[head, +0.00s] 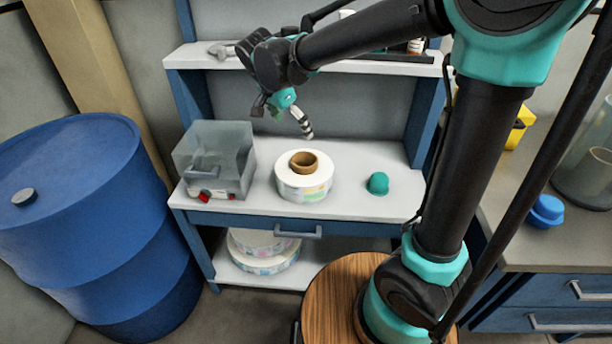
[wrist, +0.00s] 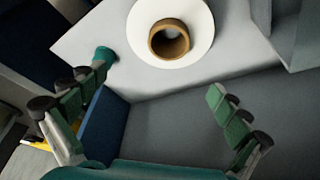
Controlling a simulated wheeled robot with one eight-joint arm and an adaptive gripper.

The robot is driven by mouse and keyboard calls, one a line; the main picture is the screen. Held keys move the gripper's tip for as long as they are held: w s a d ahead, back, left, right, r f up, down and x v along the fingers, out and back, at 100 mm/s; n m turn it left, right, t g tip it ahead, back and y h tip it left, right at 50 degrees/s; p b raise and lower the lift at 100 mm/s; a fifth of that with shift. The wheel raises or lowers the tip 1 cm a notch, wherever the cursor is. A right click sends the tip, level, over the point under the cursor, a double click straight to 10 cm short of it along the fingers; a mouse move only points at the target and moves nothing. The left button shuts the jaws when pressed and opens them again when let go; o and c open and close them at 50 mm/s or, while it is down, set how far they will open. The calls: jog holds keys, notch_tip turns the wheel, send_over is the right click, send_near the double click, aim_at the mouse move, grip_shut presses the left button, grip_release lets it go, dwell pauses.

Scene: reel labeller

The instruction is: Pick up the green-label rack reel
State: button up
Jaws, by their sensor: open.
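A white reel (head: 304,182) with a brown core (head: 304,162) lies flat on the bench top, with faint green and yellow marks on its side. The wrist view shows this reel (wrist: 190,14) at the top, beyond my fingers. Two more white reels (head: 263,261) lie stacked on the shelf below, with pale, partly coloured sides; their upper parts are partly hidden by the bench. I cannot tell for sure which is the green-label rack reel. My gripper (head: 304,128) is open and empty, above and behind the bench reel; its spread fingers (wrist: 158,74) show in the wrist view.
A clear-covered machine (head: 215,160) stands left of the bench reel, and a teal dome (head: 377,183) stands right of it. An upper shelf (head: 195,55) runs behind. A blue barrel (head: 90,230) is at left. A round wooden top (head: 325,300) is in front.

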jog(key=a, duration=0.2)
send_near(303, 158)
jog(key=s+d+f, duration=0.1)
jog(key=s+d, duration=0.1)
jog(key=s, duration=0.1)
jog(key=shift+m, duration=0.3)
jog(key=shift+a+x, duration=0.15)
jog(key=shift+x, duration=1.15)
jog(key=shift+a+x, duration=0.1)
jog(key=shift+x, duration=1.15)
jog(key=shift+f, duration=0.1)
jog(key=c, duration=1.9)
